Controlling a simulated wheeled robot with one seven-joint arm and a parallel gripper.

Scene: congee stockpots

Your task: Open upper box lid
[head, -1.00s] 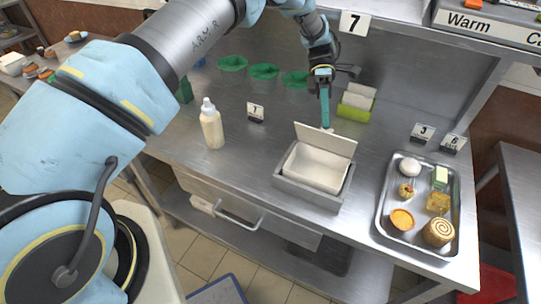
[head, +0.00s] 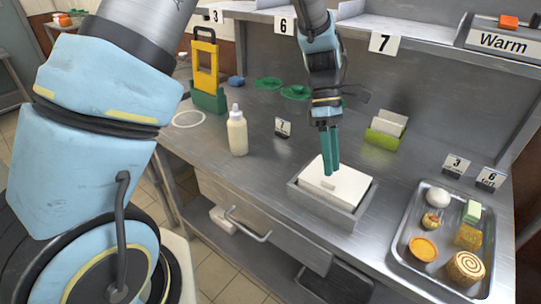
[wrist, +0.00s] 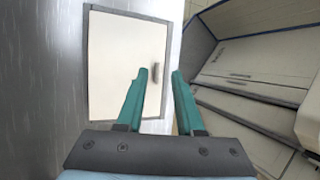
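The box is a low grey metal box (head: 350,222) on the counter with a white lid (head: 350,190). The lid lies about flat over its top and has a small handle (head: 328,183) near one edge. In the wrist view the lid (wrist: 115,65) is seen face on, with its handle (wrist: 155,72) beyond my fingertips. I cannot tell whether the fingertips touch the lid.
A metal tray of food (head: 405,262) is to the right. A bottle (head: 237,135) and a number sign (head: 283,127) stand to the left. A green holder (head: 387,130) is behind. Drawers (head: 240,215) are below the counter's front edge.

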